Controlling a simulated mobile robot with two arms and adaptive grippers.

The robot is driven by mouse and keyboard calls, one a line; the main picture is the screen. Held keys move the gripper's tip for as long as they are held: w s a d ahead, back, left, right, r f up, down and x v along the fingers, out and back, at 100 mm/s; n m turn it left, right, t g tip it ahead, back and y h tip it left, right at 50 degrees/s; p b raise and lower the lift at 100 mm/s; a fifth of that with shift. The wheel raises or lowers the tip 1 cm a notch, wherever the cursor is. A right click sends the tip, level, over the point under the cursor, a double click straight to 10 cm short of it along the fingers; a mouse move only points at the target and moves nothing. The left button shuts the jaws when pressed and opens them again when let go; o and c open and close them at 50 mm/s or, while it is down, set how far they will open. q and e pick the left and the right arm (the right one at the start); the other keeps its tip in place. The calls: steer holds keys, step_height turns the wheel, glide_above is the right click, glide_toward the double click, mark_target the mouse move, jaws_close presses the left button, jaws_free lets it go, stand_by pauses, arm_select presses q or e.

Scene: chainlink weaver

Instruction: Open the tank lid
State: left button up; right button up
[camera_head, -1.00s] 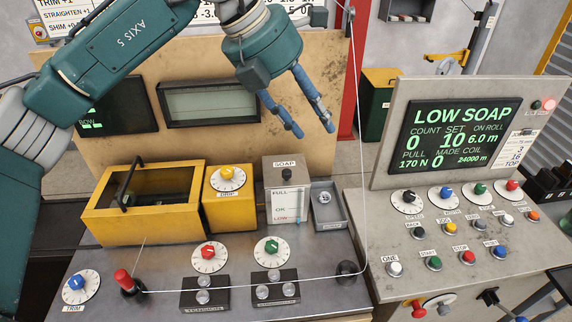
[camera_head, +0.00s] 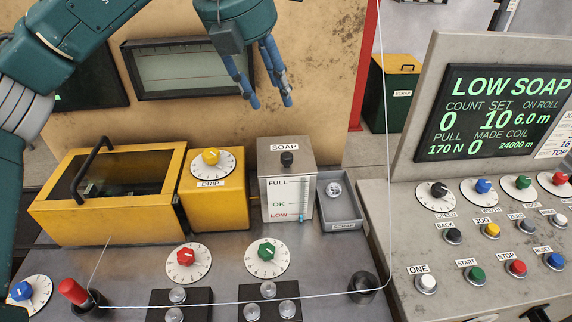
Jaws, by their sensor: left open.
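The soap tank (camera_head: 290,200) is a grey metal box labelled SOAP, standing mid-bench behind the dials. Its lid (camera_head: 285,150) is closed on top and has a small black knob (camera_head: 287,159). A gauge on its front reads FULL, OK and LOW, with a blue marker down near LOW. My left gripper (camera_head: 268,104) hangs above and slightly left of the lid, fingers pointing down, apart and empty. It does not touch the knob. My right gripper is not in the view.
A yellow box with a black handle (camera_head: 92,168) and a yellow DRIP unit (camera_head: 213,192) stand left of the tank. A small grey tray (camera_head: 340,204) stands right of it. A thin wire (camera_head: 388,150) runs vertically at the right and across the bench front.

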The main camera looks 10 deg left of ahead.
arm_select(q)
steer(key=b, duration=0.5)
glide_toward(287, 155)
step_height(287, 155, up, 2)
steer(key=b+x, duration=0.1)
steer(key=x, duration=0.2)
steer(key=b+x, duration=0.2)
steer(key=x, duration=0.2)
steer(key=b+x, duration=0.2)
steer(key=x, duration=0.1)
steer(key=shift+s+a+f, duration=0.2)
steer(key=shift+f, duration=0.1)
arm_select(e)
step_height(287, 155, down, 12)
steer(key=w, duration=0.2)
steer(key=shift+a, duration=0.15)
arm_select(q)
steer(key=shift+r, duration=0.1)
jaws_close()
